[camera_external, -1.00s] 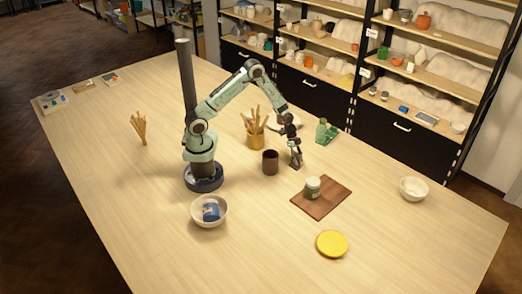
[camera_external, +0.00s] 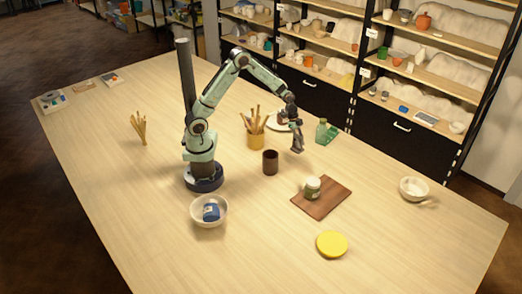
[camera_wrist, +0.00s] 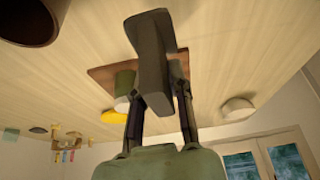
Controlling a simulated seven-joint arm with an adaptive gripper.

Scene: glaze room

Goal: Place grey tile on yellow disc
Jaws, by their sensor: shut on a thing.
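My gripper (camera_external: 295,126) is above the table beyond the dark brown cup. It is shut on the grey tile (camera_external: 298,145), which hangs below the fingers, clear of the table. In the wrist view the tile (camera_wrist: 153,60) is a dark grey slab between the two fingers (camera_wrist: 160,105), its far end wider. The yellow disc (camera_external: 332,244) lies flat at the table's front right, well apart from the gripper, with nothing on it. The disc (camera_wrist: 113,116) is partly visible in the wrist view.
A brown board (camera_external: 332,203) with a jar (camera_external: 312,188) lies between gripper and disc. The brown cup (camera_external: 270,163) and brush pot (camera_external: 255,141) stand left of the gripper. Table around the disc is clear.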

